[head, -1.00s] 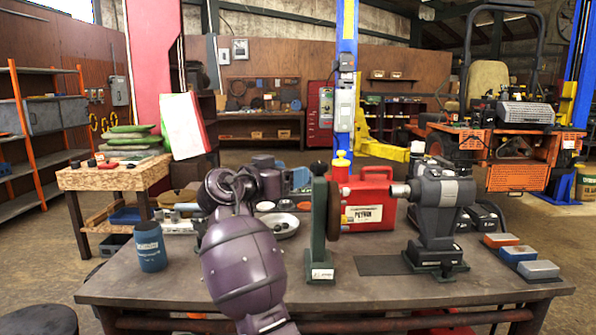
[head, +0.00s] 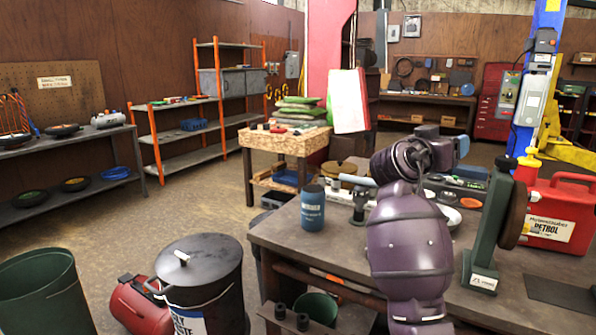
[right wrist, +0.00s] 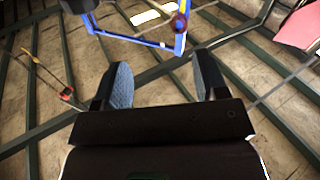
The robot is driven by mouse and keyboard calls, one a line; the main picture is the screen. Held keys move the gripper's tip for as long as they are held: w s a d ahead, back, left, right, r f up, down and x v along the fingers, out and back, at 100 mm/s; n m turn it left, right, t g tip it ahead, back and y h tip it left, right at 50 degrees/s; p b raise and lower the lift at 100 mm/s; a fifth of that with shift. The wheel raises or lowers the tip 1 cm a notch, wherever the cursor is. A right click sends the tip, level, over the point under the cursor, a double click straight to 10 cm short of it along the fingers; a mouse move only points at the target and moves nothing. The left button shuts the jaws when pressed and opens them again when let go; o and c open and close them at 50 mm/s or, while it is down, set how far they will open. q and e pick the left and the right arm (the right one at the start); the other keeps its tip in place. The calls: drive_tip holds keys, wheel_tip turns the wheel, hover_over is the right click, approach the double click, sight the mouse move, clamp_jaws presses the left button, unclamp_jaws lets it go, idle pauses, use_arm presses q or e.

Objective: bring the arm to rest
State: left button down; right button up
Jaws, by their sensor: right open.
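My purple arm (head: 408,240) rises from the bottom of the head view, right of the middle, in front of the workbench (head: 285,235). Its forearm bends over at the dark upper joint, and its gripper cannot be made out there. In the right wrist view my right gripper (right wrist: 163,78) is open, its two blue-grey finger pads wide apart with nothing between them. That view faces the roof beams and a blue frame. My left gripper is not in view.
A black waste bin (head: 203,285) and a green bin (head: 45,293) stand at left.

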drive_tip(key=s+a+f+n+t+y, duration=0.25)
drive_tip(key=f+n+y, duration=0.2)
drive_tip(key=f, duration=0.35)
drive_tip(key=s+a+f+n+t+y, duration=0.25)
drive_tip(key=f+n+y, duration=0.2)
drive_tip(key=f, duration=0.35)
drive_tip(key=s+a+f+n+t+y, duration=0.2)
drive_tip(key=s+f+n+t+y, duration=0.1)
drive_tip(key=f+y, duration=0.4)
drive_tip(key=s+d+f+g+p, duration=0.1)
drive_tip(key=s+f+g, duration=0.3)
drive_tip(key=s+f, duration=0.9)
drive_tip(key=s+d+f+m+g+p, duration=0.1)
drive_tip(key=s+d+f+g, duration=0.2)
drive_tip(key=s+f, duration=1.1)
drive_tip(key=s, duration=0.6)
drive_tip(key=shift+s+m+g+h, duration=0.25)
drive_tip(key=shift+m+g+h, duration=0.05)
drive_tip(key=shift+g, duration=0.1)
